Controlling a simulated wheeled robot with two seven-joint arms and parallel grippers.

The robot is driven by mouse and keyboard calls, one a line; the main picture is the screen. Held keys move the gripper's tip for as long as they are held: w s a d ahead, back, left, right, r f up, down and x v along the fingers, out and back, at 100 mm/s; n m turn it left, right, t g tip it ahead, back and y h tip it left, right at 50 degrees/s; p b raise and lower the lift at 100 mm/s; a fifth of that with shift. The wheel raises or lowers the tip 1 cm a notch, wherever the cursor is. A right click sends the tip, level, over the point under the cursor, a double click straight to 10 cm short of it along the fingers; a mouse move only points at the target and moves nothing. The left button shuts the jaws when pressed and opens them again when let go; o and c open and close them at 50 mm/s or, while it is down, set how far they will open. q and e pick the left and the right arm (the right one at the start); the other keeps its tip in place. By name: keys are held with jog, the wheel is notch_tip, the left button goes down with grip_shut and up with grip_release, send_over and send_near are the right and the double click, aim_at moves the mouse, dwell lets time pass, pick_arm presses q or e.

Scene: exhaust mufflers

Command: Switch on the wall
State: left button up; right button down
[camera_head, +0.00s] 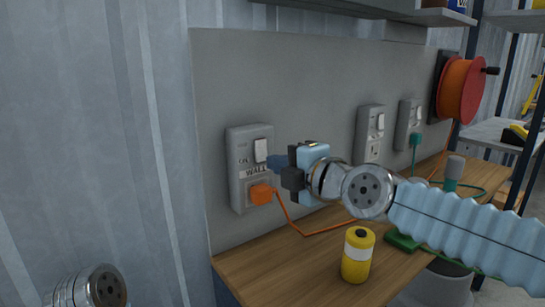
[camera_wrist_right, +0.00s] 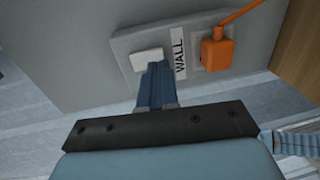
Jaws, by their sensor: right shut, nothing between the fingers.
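A grey wall box labelled WALL (camera_head: 239,177) is mounted on the grey panel, with a white rocker switch (camera_head: 260,149) at its top and an orange plug (camera_head: 261,194) in the socket below. My right gripper (camera_head: 271,162) is shut and empty, its fingertips right beside the rocker. In the right wrist view the blue fingers (camera_wrist_right: 157,70) reach the white rocker (camera_wrist_right: 146,58) and cover part of it. I cannot tell whether they touch it. The WALL label (camera_wrist_right: 178,56) and the orange plug (camera_wrist_right: 217,49) show beside them. My left gripper is out of view.
Two more switch boxes (camera_head: 362,136) (camera_head: 402,130) sit further right on the panel. A wooden bench (camera_head: 290,270) below holds a yellow can (camera_head: 357,256) and an orange cord (camera_head: 322,231). A red-orange reel (camera_head: 460,90) hangs at the panel's far end.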

aim_at(261, 150)
jog(key=shift+x, duration=1.1)
